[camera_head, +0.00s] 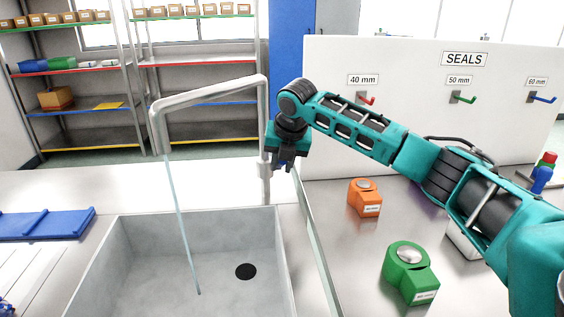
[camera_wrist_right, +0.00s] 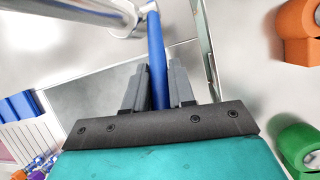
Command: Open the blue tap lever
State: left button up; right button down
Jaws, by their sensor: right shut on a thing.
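The metal tap (camera_head: 263,120) stands at the back edge of the sink, its spout reaching out to the left. A thin stream of water (camera_head: 180,220) falls from the spout into the sink. My right gripper (camera_head: 283,163) is beside the tap's post, pointing down. In the wrist view the blue tap lever (camera_wrist_right: 156,45) runs from the tap base down between the fingers of my right gripper (camera_wrist_right: 158,88), which is shut on it. In the head view the lever is hidden by the gripper. My left gripper is not in view.
The sink (camera_head: 120,270) has a dark drain (camera_head: 245,271). A glass panel (camera_head: 318,250) stands right of it. An orange block (camera_head: 365,200) and a green block (camera_head: 408,275) sit on the right counter. A white SEALS board (camera_head: 400,60) stands behind my arm. A blue board (camera_head: 45,224) lies at left.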

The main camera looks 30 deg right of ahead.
dwell(0.4)
jog(key=shift+w+d+r+g+y, duration=0.35)
jog(key=shift+w+r+g, duration=0.15)
jog(key=shift+r+g, duration=0.15)
jog(key=shift+w+d+r+g+y, duration=0.2)
jog(key=shift+w+r+g+y, duration=0.15)
jog(key=shift+w+r+g, duration=0.3)
jog(key=shift+w+d+r+g, duration=0.1)
jog(key=shift+g, duration=0.4)
jog(key=c, duration=1)
grip_release()
jog(key=shift+c, duration=0.2)
notch_tip(320, 180, up, 13)
jog(key=s, duration=0.1)
jog(key=shift+d, duration=0.45)
